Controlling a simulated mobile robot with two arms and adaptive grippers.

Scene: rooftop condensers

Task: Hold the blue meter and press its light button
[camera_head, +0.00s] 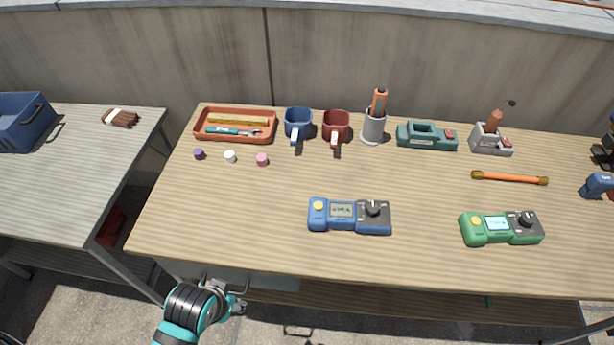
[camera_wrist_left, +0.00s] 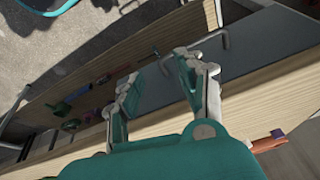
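The blue meter (camera_head: 333,223) lies on the near middle of the wooden table, with a yellow button (camera_head: 319,207) at its left, a small dull screen (camera_head: 342,210) and a dark dial (camera_head: 374,209) at its right. A green meter (camera_head: 481,239) of the same shape lies to its right; its screen looks brighter. My left gripper (camera_head: 235,295) is at the table's front edge, left of and nearer than the blue meter, and touches neither meter. In the left wrist view its fingers (camera_wrist_left: 157,78) are apart with nothing between them. My right gripper is out of view.
Along the table's back stand an orange tray (camera_head: 203,136), a blue mug (camera_head: 298,121), a red mug (camera_head: 336,125), a grey holder (camera_head: 373,127) and tools. Small caps (camera_head: 230,156) lie at left. The table around the blue meter is clear. A side table (camera_head: 60,185) stands left.

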